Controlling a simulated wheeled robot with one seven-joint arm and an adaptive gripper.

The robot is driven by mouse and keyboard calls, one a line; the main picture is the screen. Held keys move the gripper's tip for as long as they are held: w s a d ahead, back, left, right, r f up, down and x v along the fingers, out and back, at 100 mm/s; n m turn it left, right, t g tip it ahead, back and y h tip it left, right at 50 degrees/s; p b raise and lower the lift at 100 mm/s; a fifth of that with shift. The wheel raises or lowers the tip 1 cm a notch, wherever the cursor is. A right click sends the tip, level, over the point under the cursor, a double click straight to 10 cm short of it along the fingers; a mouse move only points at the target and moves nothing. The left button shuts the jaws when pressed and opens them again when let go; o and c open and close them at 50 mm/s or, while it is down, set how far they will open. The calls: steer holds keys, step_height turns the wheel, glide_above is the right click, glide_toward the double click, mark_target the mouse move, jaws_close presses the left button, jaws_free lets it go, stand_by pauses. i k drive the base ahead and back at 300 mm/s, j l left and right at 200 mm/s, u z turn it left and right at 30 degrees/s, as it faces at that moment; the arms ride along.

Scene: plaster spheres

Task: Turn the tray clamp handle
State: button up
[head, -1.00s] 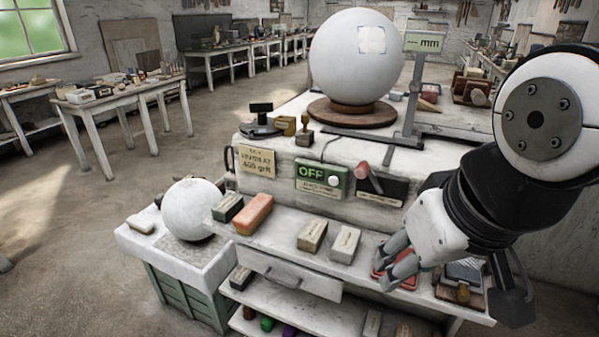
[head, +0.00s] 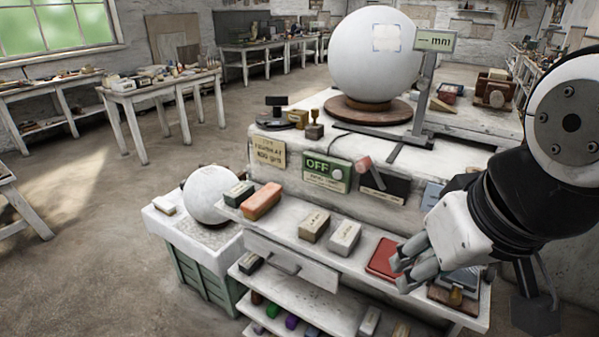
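A lever with a reddish grip (head: 364,162) stands on a dark plate (head: 383,186) on the front of the plaster bench, right of the green OFF box (head: 326,172). It looks like the clamp handle, but its label is too small to read. My gripper (head: 400,271) is at the right, lower and nearer than the lever, and apart from it. Its fingers point left with a gap between them and nothing visible held. They overlap the view of the red pad (head: 383,258) on the shelf; I cannot tell how high above it they are.
A big white sphere (head: 376,62) sits on a round wooden base beside a "mm" gauge (head: 436,41). The shelf (head: 300,240) holds an orange block (head: 262,201) and pale blocks (head: 344,237). A smaller sphere (head: 211,194) sits at the left. Floor at left is open.

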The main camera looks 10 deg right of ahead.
mark_target(497, 100)
steer(key=k+l+u, duration=0.1)
steer(key=l, duration=0.2)
steer(key=z, duration=0.85)
